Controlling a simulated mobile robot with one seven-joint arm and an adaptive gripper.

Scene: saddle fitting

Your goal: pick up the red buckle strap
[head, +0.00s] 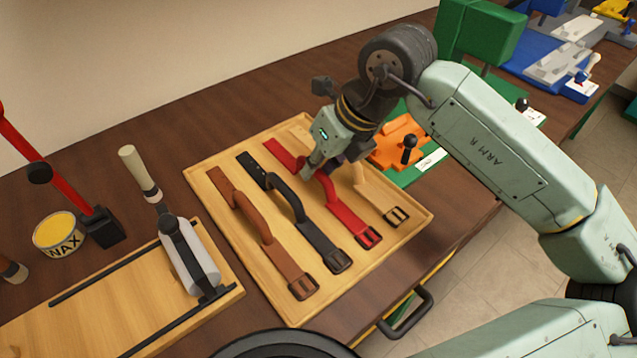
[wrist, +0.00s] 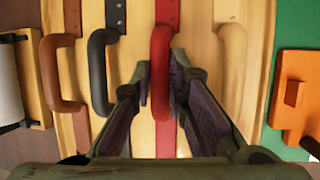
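The red buckle strap (head: 341,219) lies on the wooden tray, third from the left among several straps, with its raised handle loop standing up. In the wrist view its red handle (wrist: 160,80) runs upright between my fingers. My gripper (head: 318,172) is low over the strap's upper middle and partly hides it. In the wrist view my gripper (wrist: 162,68) is open, with one fingertip on each side of the red handle and only narrow gaps. Whether either finger touches it is hard to tell.
A black strap (head: 311,235) and a brown strap (head: 272,243) lie to the left, a tan strap (head: 378,195) to the right. The tray rim (head: 411,240) surrounds them. A roller (head: 190,260) stands left; an orange block (head: 390,150) on a green mat is right.

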